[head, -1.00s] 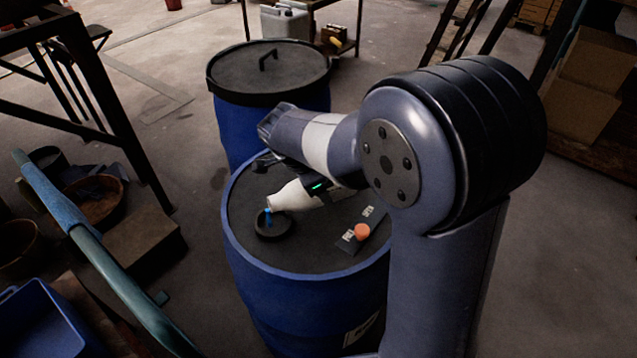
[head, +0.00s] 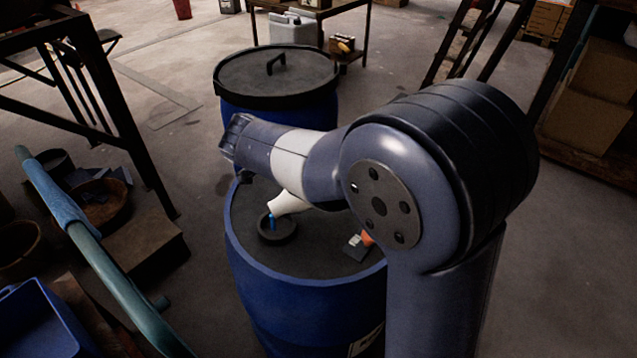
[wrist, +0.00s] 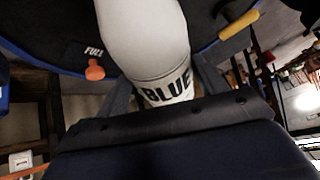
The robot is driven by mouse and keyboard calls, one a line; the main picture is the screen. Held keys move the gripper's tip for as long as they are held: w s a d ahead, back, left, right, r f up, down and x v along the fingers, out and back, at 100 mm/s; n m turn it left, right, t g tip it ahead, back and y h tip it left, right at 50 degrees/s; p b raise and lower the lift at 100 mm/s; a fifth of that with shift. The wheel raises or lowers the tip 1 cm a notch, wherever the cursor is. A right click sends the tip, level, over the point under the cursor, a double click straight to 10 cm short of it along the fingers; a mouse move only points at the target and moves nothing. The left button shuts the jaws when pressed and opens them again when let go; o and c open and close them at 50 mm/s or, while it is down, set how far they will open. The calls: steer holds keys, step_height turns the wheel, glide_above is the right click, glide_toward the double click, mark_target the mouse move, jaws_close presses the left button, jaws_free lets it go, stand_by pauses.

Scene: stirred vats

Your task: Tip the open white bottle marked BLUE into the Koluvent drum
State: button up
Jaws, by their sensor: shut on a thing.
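The white bottle (head: 288,203) is tipped, mouth down and to the left, over the round dark-rimmed opening (head: 277,231) in the lid of the near blue drum (head: 300,303). A blue stream (head: 272,221) runs from its mouth into the opening. In the wrist view the bottle (wrist: 145,35) shows the word BLUE. My gripper (wrist: 166,85) is shut on the bottle near that word; my arm hides the gripper in the head view. The drum's side label (head: 366,340) is too small to read, so I cannot confirm the name Koluvent.
An orange knob (head: 367,239) and a marked plate (head: 356,247) sit on the lid, partly behind my arm; the wrist view reads FULL there. A second lidded blue drum (head: 275,75) stands behind. A teal pipe (head: 95,255) and blue bin (head: 40,320) are at left.

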steer(key=shift+s+a+r+t+h+b, duration=0.15)
steer(key=shift+a+r+t+h+b, duration=0.15)
steer(key=shift+a+r+h+b, duration=0.3)
steer(key=shift+s, duration=0.1)
stand_by(1.8)
